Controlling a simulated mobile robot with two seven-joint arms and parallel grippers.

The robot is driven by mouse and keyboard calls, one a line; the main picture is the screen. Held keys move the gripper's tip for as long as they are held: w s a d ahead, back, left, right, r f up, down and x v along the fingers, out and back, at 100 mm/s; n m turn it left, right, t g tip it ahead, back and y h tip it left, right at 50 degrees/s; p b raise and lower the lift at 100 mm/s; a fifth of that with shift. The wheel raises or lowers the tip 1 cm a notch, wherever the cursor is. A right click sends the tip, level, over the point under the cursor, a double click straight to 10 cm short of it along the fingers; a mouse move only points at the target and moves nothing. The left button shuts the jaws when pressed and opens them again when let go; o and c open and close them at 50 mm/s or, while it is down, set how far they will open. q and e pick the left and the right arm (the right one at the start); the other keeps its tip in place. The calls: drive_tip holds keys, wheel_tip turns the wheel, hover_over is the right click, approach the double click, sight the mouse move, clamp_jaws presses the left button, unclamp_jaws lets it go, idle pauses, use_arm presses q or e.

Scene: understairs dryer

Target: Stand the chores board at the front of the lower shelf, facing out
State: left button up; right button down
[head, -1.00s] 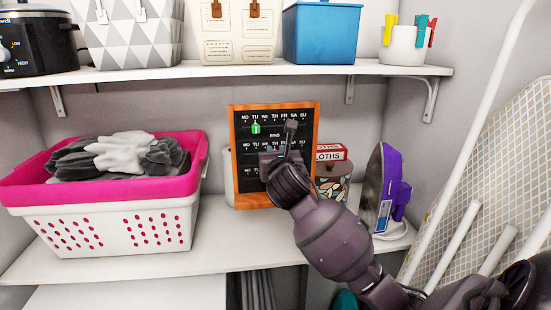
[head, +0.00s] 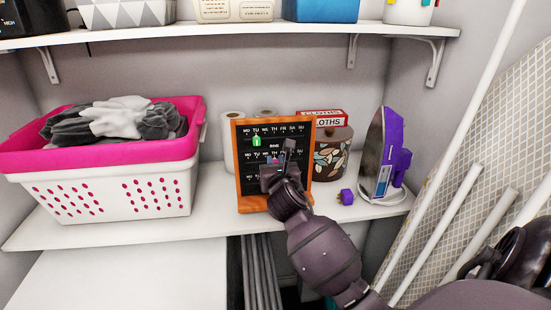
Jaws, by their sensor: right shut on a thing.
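The chores board (head: 246,182) has an orange wooden frame and a black face with rows of day letters and a green tag. It is upright over the front part of the lower shelf (head: 110,232), its lettered face toward me. My right gripper (head: 281,163) is shut on the board and covers part of its middle and lower right. The board's wooden foot is low at the shelf surface, near the front edge; I cannot tell for sure whether it touches. My left gripper is not in view.
A pink and white laundry basket (head: 110,190) stands left on the shelf. White rolls (head: 232,128), a red cloths box (head: 322,118) and a patterned pot (head: 331,155) stand behind the board. A purple iron (head: 385,155) and its plug (head: 346,197) are right. An upper shelf (head: 200,36) hangs above.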

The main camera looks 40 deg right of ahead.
drive_tip(key=shift+f+b, duration=0.3)
drive_tip(key=shift+f, duration=1.45)
drive_tip(key=c, duration=1)
unclamp_jaws()
drive_tip(key=shift+f, duration=0.1)
drive_tip(key=v, duration=1.2)
drive_tip(key=shift+s, duration=0.1)
